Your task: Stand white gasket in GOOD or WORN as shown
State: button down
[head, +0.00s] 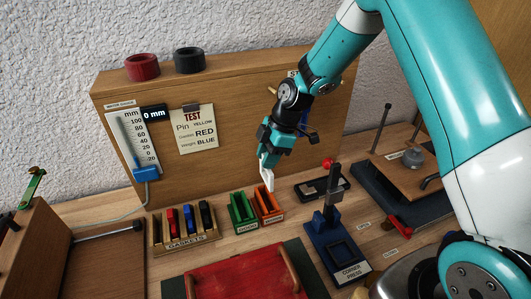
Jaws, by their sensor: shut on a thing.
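My gripper (264,157) points down above the green and orange racks, and it is shut on a slim white piece, the white gasket (269,181). The white gasket hangs below the fingers, roughly upright, over the back of the orange rack (277,219). I cannot tell whether it touches that rack. The green rack (232,212) stands directly left of the orange one. Both have small front labels, too small to read surely; the green one looks like GOOD.
A wooden gasket rack (186,245) holding red, blue and black pieces stands to the left. A red board (230,282) lies in front. A wooden panel (236,125) with a TEST card (196,128) and a gauge (133,140) rises behind.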

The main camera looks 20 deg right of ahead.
aim_at(267, 175)
notch_tip(267, 175, down, 6)
jog(key=b, duration=0.3)
jog(key=shift+r, duration=0.1)
jog(key=shift+f+b, duration=0.45)
jog(key=shift+b, duration=0.05)
jog(key=shift+f+b, duration=2.1)
jog(key=shift+f, duration=0.05)
dwell(2.1)
dwell(0.3)
jog(key=shift+c, duration=2.4)
grip_release()
jog(key=shift+r, duration=0.1)
jog(key=shift+r+p, duration=2.35)
jog(key=shift+r, duration=1.35)
